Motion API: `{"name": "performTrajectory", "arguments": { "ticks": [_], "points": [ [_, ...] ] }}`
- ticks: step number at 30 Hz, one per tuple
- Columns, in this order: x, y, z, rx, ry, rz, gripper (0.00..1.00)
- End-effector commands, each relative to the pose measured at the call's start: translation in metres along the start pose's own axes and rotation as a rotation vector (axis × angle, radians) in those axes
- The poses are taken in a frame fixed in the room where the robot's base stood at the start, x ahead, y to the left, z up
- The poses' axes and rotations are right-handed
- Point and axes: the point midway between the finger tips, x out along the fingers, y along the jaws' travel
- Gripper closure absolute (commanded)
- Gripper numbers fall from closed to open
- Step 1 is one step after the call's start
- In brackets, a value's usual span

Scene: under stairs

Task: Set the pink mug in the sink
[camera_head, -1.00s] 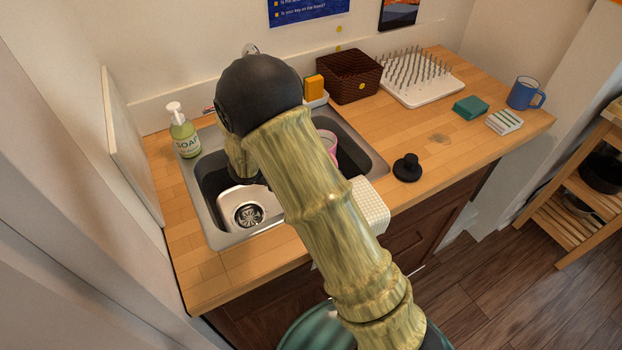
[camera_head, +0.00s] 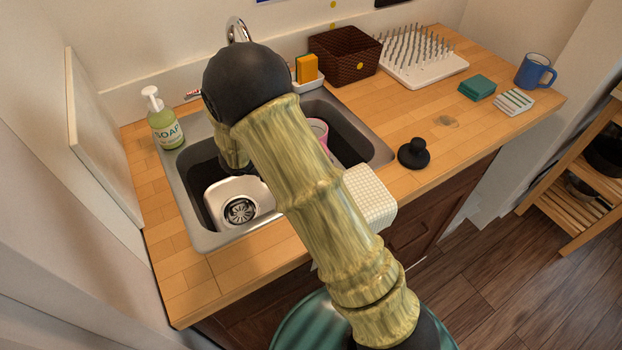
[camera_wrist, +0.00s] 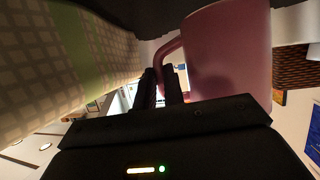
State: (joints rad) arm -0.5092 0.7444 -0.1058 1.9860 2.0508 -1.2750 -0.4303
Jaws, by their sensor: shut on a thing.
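The pink mug (camera_head: 318,130) shows in the head view as a small part beside my arm, at the right basin of the sink. In the wrist view the pink mug (camera_wrist: 228,50) fills the upper right, and my gripper (camera_wrist: 162,84) is shut on its handle. In the head view my arm hides the gripper and most of the mug. The steel sink (camera_head: 205,240) has two basins; the left one shows a drain. I cannot tell whether the mug touches the sink bottom.
A soap bottle (camera_head: 164,122) stands left of the sink. Behind are a sponge holder (camera_head: 308,84), a brown basket (camera_head: 345,55) and a white drying rack (camera_head: 422,62). A black stopper (camera_head: 413,154) lies right of the sink. A blue mug (camera_head: 535,70) stands far right. A checked cloth (camera_head: 370,198) hangs at the front edge.

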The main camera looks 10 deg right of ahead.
Motion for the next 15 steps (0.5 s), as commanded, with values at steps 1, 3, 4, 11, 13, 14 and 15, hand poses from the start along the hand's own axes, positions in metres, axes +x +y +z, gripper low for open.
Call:
{"name": "performTrajectory", "arguments": {
  "ticks": [1,3,4,11,13,14,15],
  "points": [
    [0.001,0.0,0.001,0.0,0.001,0.0,1.0],
    [0.003,0.0,0.007,-0.002,0.002,0.001,1.0],
    [0.005,0.0,0.011,-0.003,0.003,0.001,1.0],
    [0.021,0.001,0.049,-0.004,0.002,0.001,1.0],
    [0.023,0.0,0.055,-0.001,0.002,0.001,1.0],
    [0.024,0.0,0.057,-0.001,0.002,0.001,1.0],
    [0.024,0.0,0.058,0.0,0.001,0.0,1.0]
  ]
}}
